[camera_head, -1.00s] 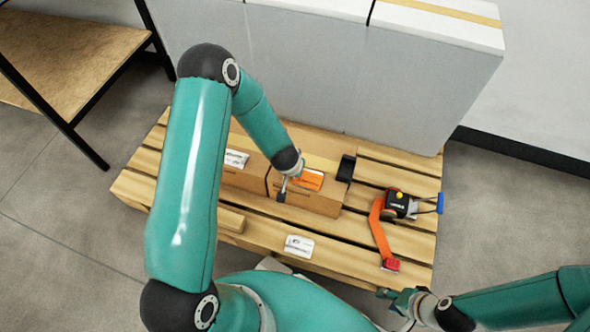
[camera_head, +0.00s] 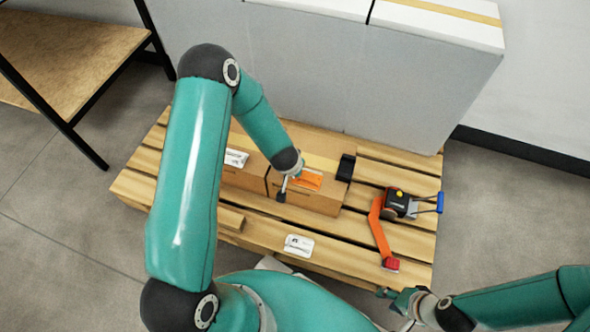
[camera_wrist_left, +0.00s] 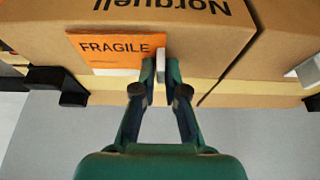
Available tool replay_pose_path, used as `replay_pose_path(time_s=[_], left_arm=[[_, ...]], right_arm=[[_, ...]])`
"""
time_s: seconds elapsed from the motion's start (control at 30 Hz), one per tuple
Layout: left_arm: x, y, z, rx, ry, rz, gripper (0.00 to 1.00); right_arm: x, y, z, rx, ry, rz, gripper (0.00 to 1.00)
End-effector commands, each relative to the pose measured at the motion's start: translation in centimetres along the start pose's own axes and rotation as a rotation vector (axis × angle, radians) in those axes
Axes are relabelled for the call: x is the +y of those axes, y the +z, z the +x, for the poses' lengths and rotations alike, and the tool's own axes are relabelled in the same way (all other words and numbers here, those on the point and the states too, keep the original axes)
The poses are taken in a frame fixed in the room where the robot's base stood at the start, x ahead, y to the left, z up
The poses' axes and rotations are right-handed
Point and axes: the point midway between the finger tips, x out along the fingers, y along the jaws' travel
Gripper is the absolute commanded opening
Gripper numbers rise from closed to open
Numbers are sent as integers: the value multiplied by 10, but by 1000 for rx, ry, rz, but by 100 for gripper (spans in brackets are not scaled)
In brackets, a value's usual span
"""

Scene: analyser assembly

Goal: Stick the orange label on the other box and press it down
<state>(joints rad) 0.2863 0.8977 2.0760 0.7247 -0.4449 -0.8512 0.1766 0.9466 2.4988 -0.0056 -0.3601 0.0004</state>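The orange FRAGILE label (camera_head: 310,181) lies on top of the right-hand cardboard box (camera_head: 318,203). In the left wrist view the label (camera_wrist_left: 110,48) looks flat, with a pale patch at its lower edge. My left gripper (camera_head: 283,191) is over this box, at the label's left side.
A second box (camera_head: 246,181) with a white label (camera_head: 236,158) stands close on the left. An orange tape dispenser (camera_head: 381,232) lies at the right. Large grey boxes (camera_head: 340,85) stand behind.

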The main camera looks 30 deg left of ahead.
Motion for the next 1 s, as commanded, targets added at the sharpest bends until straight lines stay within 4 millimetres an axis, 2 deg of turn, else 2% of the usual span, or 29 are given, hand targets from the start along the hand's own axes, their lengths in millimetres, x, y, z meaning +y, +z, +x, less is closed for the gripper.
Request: replay_pose_path(time_s=[0.03, 0.1, 0.13, 0.47, 1.0], left_arm=[[0, 0, 0, 0, 0, 0, 24], [0, 0, 0, 0, 0, 0, 35], [0, 0, 0, 0, 0, 0, 36], [0, -1, -2, 0, 0, 0, 36], [0, -14, -34, 0, 0, 0, 36]], right_arm=[[0, 0, 0, 0, 0, 0, 40], [0, 0, 0, 0, 0, 0, 40], [0, 0, 0, 0, 0, 0, 40], [-1, 0, -2, 0, 0, 0, 40], [-13, 0, -36, 0, 0, 0, 40]])
